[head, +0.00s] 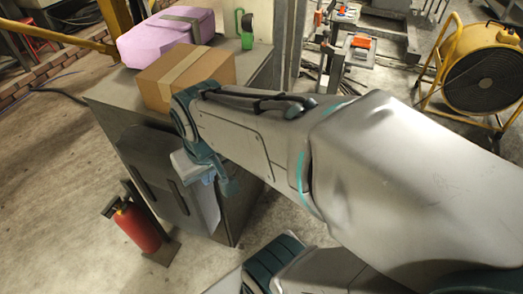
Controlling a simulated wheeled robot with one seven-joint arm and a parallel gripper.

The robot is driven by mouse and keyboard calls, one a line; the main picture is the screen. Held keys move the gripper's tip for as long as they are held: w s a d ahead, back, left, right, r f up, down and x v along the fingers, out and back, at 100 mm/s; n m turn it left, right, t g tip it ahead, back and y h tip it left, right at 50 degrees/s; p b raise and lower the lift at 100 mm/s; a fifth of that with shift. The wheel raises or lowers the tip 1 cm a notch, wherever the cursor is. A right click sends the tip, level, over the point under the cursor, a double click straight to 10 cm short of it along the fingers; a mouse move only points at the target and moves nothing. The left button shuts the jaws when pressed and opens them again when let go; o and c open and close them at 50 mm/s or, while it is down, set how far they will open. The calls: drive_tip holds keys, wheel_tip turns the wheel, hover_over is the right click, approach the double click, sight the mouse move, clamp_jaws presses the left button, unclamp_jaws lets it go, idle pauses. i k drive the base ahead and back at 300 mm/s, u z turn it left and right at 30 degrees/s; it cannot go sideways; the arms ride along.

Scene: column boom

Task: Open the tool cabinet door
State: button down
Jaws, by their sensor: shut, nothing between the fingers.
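The tool cabinet (103,99) is a grey metal box left of centre, with a flat top. Its dark door panel (152,172) shows on the face toward the lower left. My gripper (215,182) hangs from the wrist in front of the cabinet, close to the right part of that face. It looks shut and holds nothing that I can see. My wrist and forearm cover part of the cabinet. A handle, the exact fingertips, and whether they touch the door cannot be made out. I cannot tell whether the door stands ajar.
A red fire extinguisher (137,227) stands on the floor near the door. A yellow fan (484,78) is at the right. The lower-left floor is clear.

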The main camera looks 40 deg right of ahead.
sight(237, 208)
drive_tip(key=z, duration=0.95)
drive_tip(key=i, duration=0.5)
drive_tip(key=u, duration=0.25)
drive_tip(key=k, duration=0.45)
drive_tip(key=z, duration=0.5)
drive_tip(key=i, duration=0.5)
